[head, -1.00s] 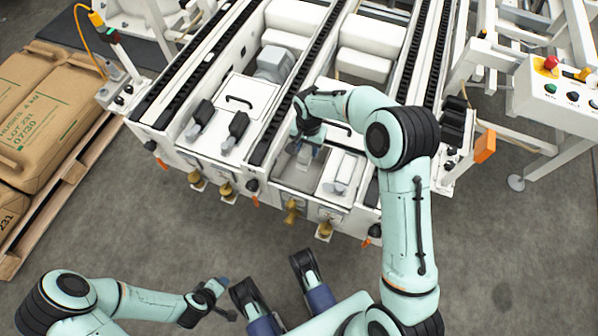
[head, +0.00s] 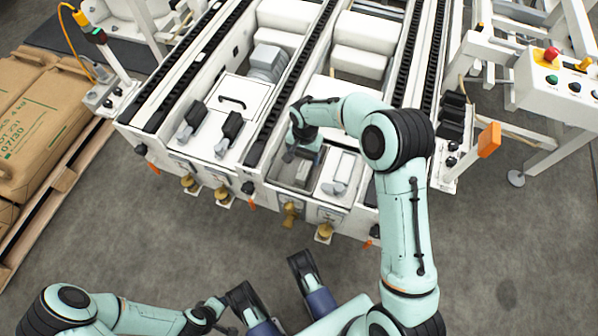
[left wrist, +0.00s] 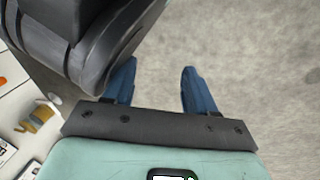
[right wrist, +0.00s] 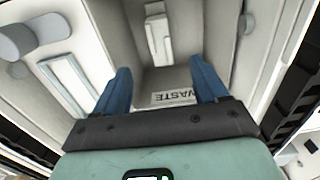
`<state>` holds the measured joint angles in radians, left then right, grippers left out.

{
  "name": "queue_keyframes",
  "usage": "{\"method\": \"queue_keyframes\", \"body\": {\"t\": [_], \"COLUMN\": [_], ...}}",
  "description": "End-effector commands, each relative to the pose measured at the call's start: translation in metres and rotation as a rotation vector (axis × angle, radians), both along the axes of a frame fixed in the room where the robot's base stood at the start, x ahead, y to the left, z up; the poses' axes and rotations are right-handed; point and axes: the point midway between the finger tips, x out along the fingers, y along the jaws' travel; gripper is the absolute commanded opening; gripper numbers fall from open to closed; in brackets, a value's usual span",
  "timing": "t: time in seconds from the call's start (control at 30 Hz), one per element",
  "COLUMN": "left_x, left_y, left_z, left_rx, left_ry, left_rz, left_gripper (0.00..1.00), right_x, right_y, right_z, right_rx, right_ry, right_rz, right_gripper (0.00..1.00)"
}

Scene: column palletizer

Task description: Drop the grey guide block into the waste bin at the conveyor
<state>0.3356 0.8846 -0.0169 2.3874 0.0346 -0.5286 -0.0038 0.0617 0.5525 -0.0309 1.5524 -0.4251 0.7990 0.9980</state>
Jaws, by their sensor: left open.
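My right gripper (head: 303,152) points down over a grey-walled bin in the front of the conveyor. The right wrist view shows its blue fingers (right wrist: 160,66) spread with nothing between them. The waste bin (right wrist: 172,100) has a label reading WASTE beneath the fingers. A pale grey, elongated block (right wrist: 157,36), seemingly the guide block, lies inside the bin, beyond the fingertips. It shows less clearly in the head view (head: 303,173). My left gripper (left wrist: 158,75) is open and empty above bare floor, low in the head view.
A narrow compartment with a white bar (head: 340,170) adjoins the bin. Dark-handled clamps (head: 229,130) stand further left on the conveyor. Brass knobs (head: 290,214) stick out in front. A control box (head: 562,82) stands right; sacks on a pallet lie left.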

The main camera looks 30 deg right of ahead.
Motion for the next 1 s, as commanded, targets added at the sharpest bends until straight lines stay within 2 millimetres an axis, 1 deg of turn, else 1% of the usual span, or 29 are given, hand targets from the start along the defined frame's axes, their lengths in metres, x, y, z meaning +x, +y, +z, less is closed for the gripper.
{"method": "queue_keyframes", "body": {"t": [0.23, 0.37, 0.47, 0.7, 0.8, 0.9, 1.0], "left_x": [0.001, 0.006, 0.015, 0.045, 0.042, 0.037, 0.032], "left_y": [0.0, -0.001, -0.003, -0.007, -0.01, -0.014, -0.016], "left_z": [0.001, 0.006, 0.016, 0.044, 0.051, 0.054, 0.056], "left_rx": [0.0, 0.001, 0.001, 0.008, 0.001, -0.008, -0.015], "left_ry": [-0.002, -0.02, -0.052, -0.154, -0.148, -0.135, -0.12], "left_rz": [-0.001, -0.002, -0.004, -0.008, -0.014, -0.02, -0.024], "left_gripper": [0.56, 0.56, 0.56, 0.56, 0.56, 0.56, 0.56], "right_x": [0.0, 0.001, 0.001, 0.0, 0.0, 0.0, 0.0], "right_y": [0.0, 0.0, 0.0, 0.0, 0.0, 0.0, 0.0], "right_z": [0.001, 0.013, 0.032, 0.087, 0.107, 0.121, 0.13], "right_rx": [0.0, 0.0, -0.001, -0.001, 0.0, 0.001, 0.001], "right_ry": [0.0, -0.003, -0.005, -0.005, -0.004, -0.002, -0.002], "right_rz": [0.0, 0.001, 0.0, 0.0, 0.0, 0.0, -0.001], "right_gripper": [0.72, 0.72, 0.72, 0.72, 0.72, 0.72, 0.72]}}
